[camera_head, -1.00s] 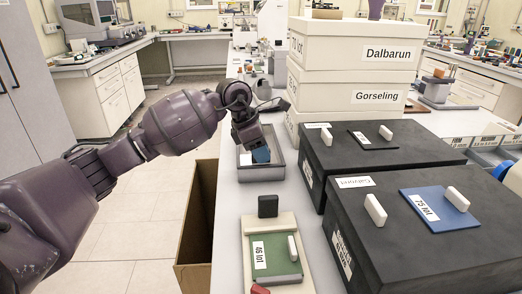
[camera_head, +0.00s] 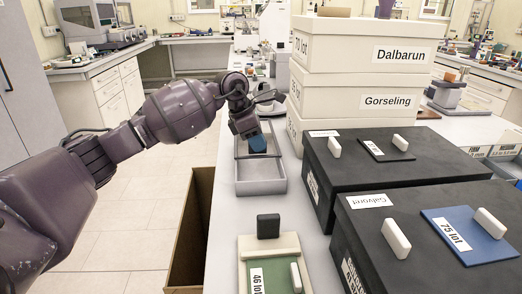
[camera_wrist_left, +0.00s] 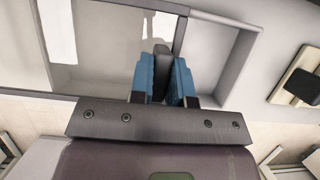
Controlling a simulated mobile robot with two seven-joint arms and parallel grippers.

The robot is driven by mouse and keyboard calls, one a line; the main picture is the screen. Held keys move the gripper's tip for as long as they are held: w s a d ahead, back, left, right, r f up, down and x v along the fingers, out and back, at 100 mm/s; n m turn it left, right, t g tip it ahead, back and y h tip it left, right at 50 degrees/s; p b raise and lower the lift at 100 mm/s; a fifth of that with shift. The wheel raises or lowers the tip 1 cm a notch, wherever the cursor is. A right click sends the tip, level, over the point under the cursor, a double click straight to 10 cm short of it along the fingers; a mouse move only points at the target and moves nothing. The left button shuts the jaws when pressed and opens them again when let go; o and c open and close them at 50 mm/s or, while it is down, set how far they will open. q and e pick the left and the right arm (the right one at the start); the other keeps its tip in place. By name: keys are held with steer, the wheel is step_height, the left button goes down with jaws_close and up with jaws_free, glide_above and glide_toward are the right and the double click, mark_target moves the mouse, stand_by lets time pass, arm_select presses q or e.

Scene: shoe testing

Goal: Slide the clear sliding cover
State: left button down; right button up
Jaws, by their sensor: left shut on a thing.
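A long grey tray (camera_head: 261,188) stands on the bench in the head view, with its near part uncovered. It also shows in the left wrist view (camera_wrist_left: 246,45), where its right part is open and empty. The clear sliding cover (camera_wrist_left: 108,48) lies over the left part there, and a dark edge bounds it. My left gripper (camera_head: 257,144) is over the tray's far part, pointing down. In the left wrist view its blue fingers (camera_wrist_left: 166,78) are shut on a dark upright handle (camera_wrist_left: 160,57) by the cover's edge. My right gripper is not in view.
Black boxes (camera_head: 385,165) with white knobs stand right of the tray, and stacked white boxes (camera_head: 350,98) stand behind them. A green-topped device (camera_head: 275,272) with a dark block lies nearer me. An open brown bin (camera_head: 192,225) stands left of the bench.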

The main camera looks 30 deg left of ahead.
arm_select(q)
steer(key=w+a, duration=0.1)
steer(key=w+a+f+b, duration=0.1)
steer(key=w, duration=0.1)
steer(key=shift+w+a+r, duration=0.3)
steer(key=shift+w+a, duration=0.05)
steer(key=shift+a+r, duration=0.1)
steer(key=shift+r, duration=0.2)
steer(key=c, duration=1.4)
jaws_free()
steer(key=o, duration=0.3)
steer(key=shift+w+f, duration=0.1)
steer(key=shift+w, duration=0.05)
